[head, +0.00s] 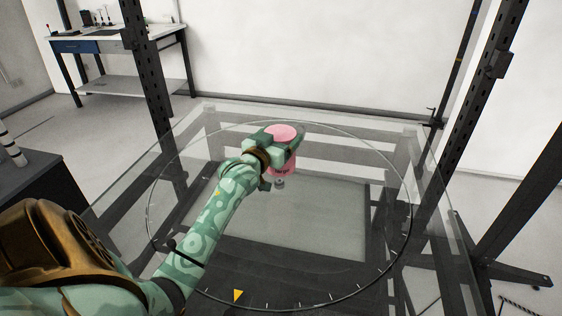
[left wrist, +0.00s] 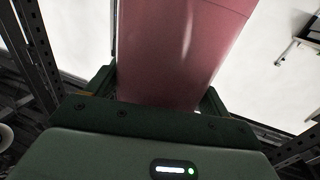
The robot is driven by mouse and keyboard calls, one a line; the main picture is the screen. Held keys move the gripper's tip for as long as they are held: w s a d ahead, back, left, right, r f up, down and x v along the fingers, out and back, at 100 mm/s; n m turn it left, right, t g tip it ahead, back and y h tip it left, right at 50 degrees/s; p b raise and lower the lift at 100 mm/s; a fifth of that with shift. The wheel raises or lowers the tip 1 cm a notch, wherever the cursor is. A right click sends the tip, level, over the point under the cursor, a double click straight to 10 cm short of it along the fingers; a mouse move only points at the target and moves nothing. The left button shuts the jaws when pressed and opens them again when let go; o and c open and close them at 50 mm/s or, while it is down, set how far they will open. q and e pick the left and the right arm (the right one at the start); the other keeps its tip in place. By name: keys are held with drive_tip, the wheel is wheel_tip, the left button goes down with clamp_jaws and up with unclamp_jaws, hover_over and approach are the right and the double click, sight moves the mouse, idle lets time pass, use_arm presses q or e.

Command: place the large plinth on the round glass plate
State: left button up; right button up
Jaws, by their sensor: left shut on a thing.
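The large plinth (head: 284,133) is a pink cylinder with a flat round top. It also fills the upper middle of the left wrist view (left wrist: 178,50). My left gripper (head: 281,150) is shut around it, with a finger on either side. In the head view the plinth is over the far half of the round glass plate (head: 340,270), a clear disc with a thin dark rim and tick marks. I cannot tell whether the plinth's base touches the glass. My right gripper is not in view.
A clear square glass top on a dark frame surrounds the plate. Dark upright posts (head: 470,110) stand at the right and left. A workbench (head: 110,40) with small tools is at the back left. The plate's front and right parts are free, apart from a yellow triangle marker (head: 238,295).

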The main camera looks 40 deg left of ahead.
use_arm(q)
drive_tip(key=w+a+f, duration=0.1)
drive_tip(key=f+b, duration=0.1)
drive_tip(key=f, duration=0.1)
drive_tip(key=w+a+f+b, duration=0.1)
drive_tip(key=f, duration=0.1)
drive_tip(key=shift+w+a, duration=0.3)
wheel_tip(320, 180, down, 4)
drive_tip(key=shift+w+a+r+b, duration=0.1)
drive_tip(key=shift+r+b, duration=0.05)
drive_tip(key=shift+b, duration=1.1)
drive_tip(key=shift+r, duration=0.25)
drive_tip(key=o, duration=1.1)
drive_tip(key=shift+f, duration=0.1)
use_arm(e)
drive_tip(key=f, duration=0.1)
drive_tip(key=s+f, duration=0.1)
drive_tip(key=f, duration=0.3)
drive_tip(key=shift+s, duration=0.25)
use_arm(q)
drive_tip(key=p+v, duration=0.4)
drive_tip(key=v, duration=0.8)
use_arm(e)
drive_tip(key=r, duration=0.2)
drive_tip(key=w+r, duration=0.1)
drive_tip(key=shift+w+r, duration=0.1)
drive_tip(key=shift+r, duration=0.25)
